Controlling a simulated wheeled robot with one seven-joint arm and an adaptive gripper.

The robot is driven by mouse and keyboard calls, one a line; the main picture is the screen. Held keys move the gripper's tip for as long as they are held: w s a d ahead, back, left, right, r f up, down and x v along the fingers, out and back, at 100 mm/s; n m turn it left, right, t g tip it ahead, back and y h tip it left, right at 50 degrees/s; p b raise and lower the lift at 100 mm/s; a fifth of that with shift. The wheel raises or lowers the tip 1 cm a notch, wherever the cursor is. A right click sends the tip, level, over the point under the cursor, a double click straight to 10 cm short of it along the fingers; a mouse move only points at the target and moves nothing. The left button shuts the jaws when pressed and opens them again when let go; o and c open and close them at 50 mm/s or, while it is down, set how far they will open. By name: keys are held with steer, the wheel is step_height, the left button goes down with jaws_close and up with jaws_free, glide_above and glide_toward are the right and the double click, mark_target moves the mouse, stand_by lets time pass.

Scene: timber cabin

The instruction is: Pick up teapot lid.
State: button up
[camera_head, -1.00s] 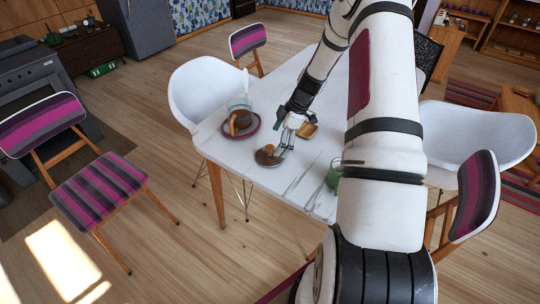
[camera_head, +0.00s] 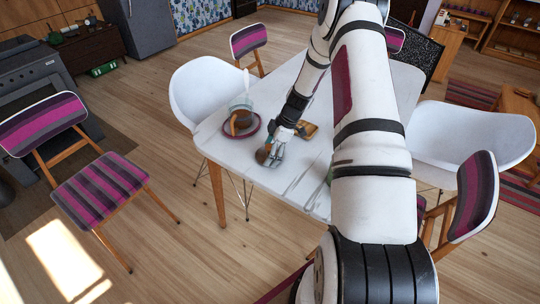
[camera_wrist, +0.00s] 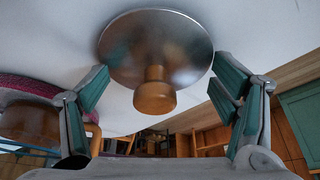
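The teapot lid (camera_wrist: 150,45) is a shiny metal disc with a round wooden knob (camera_wrist: 154,92). In the wrist view it is just ahead of my gripper (camera_wrist: 160,80), with the knob pointing towards the palm. My gripper's fingers are spread wide, one on each side, with gaps between them and the knob. In the head view, the lid (camera_head: 262,156) is on the white table near its front left, partly hidden by my gripper (camera_head: 276,151). The teapot (camera_head: 241,119), glass with a wooden handle, stands on a maroon plate (camera_head: 256,130) behind and left of the lid.
A small wooden board (camera_head: 310,130) lies right of my gripper on the white table (camera_head: 235,172). Slim cutlery (camera_head: 303,178) lies in front of it. White chairs stand at the table's left (camera_head: 195,85) and right (camera_head: 470,130). My arm hides much of the tabletop.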

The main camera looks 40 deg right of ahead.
steer(key=shift+f, duration=0.1)
steer(key=c, duration=0.6)
